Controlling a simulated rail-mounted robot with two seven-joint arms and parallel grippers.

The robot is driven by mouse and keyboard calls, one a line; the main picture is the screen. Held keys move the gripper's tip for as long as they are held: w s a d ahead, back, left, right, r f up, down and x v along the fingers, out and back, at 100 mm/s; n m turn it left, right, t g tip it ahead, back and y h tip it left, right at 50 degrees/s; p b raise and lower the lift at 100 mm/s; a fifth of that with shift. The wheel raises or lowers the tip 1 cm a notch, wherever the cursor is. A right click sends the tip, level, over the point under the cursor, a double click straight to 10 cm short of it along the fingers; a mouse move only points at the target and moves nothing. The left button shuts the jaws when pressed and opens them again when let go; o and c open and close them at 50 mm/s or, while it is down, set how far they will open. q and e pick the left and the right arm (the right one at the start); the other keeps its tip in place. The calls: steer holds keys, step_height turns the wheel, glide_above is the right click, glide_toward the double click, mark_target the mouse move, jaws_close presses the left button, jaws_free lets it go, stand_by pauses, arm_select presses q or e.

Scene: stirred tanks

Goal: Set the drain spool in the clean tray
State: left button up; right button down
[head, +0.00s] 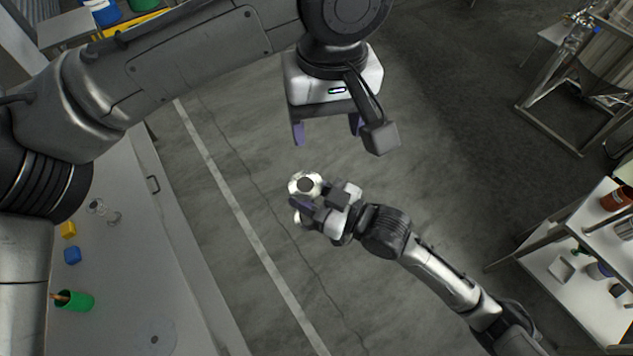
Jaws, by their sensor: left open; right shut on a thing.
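The drain spool (303,184) is a shiny metal piece with round flanged ends, in the middle of the head view above the open floor. My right gripper (318,203) is shut on it, and its fingers hide the spool's middle. My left gripper (327,128) is above it in the picture, open and empty, its two purple fingers apart and pointing towards the spool without visible contact. A small pale tray (561,269) sits on the white shelf at the right; I cannot tell whether it is the clean tray.
A bench (120,260) at the left carries a yellow block (68,229), a blue block (72,255) and a green cup (74,300). A white shelf unit (545,300) with containers stands at the right. A metal-framed tank (598,60) stands upper right. The floor between is clear.

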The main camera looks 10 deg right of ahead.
steer(key=shift+w+a+f+n+g+y, duration=0.5)
steer(key=shift+w+f+n+g+y, duration=0.1)
steer(key=shift+w+f+g, duration=0.15)
steer(key=shift+w+a+f+n+g+y, duration=0.2)
steer(key=shift+a+f+n+g+y, duration=0.25)
steer(key=shift+a+g, duration=0.2)
steer(key=shift+w+f+g, duration=0.3)
